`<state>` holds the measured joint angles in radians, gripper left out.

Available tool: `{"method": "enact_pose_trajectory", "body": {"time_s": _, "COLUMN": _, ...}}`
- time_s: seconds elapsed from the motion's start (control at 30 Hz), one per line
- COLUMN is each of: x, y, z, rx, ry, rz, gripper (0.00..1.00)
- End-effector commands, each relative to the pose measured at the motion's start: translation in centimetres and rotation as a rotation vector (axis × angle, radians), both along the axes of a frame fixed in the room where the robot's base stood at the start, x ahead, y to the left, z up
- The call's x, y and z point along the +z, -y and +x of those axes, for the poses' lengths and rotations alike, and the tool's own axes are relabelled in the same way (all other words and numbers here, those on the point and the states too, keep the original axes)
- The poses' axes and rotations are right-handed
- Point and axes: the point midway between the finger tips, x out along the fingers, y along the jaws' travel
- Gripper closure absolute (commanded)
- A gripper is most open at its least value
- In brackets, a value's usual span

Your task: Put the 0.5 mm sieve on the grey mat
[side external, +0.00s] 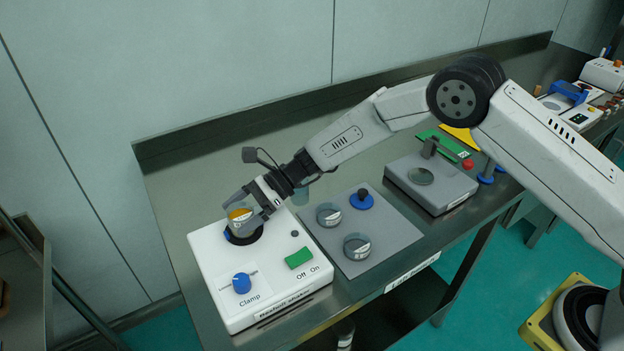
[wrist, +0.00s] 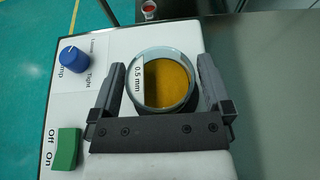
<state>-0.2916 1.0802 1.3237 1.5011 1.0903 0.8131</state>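The 0.5 mm sieve (wrist: 164,82) is a round metal ring with an amber mesh and a "0.5 mm" label. It is over the shaker's dark round seat, and in the side view the sieve (side external: 239,213) shows between my fingertips. My gripper (wrist: 162,75) has one finger on each side of it. The fingers are very close to its rim; I cannot tell whether they press on it, or whether it rests on the seat. The grey mat (side external: 383,258) lies right of the shaker.
The white shaker (side external: 215,270) has a blue clamp knob (side external: 242,283) and a green switch (side external: 299,258). Two round sieves (side external: 328,215) (side external: 357,246) and a blue black-knobbed part (side external: 362,199) are on the mat. A grey device (side external: 430,184) stands farther right. The mat's near-right part is bare.

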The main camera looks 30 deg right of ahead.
Motion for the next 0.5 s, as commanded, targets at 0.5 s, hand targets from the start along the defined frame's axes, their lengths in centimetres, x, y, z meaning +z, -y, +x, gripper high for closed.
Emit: {"method": "enact_pose_trajectory", "body": {"time_s": 0.5, "x": 1.2, "y": 3.0, "z": 0.1, "rx": -0.002, "ry": 0.000, "rz": 0.001, "gripper": 0.00}}
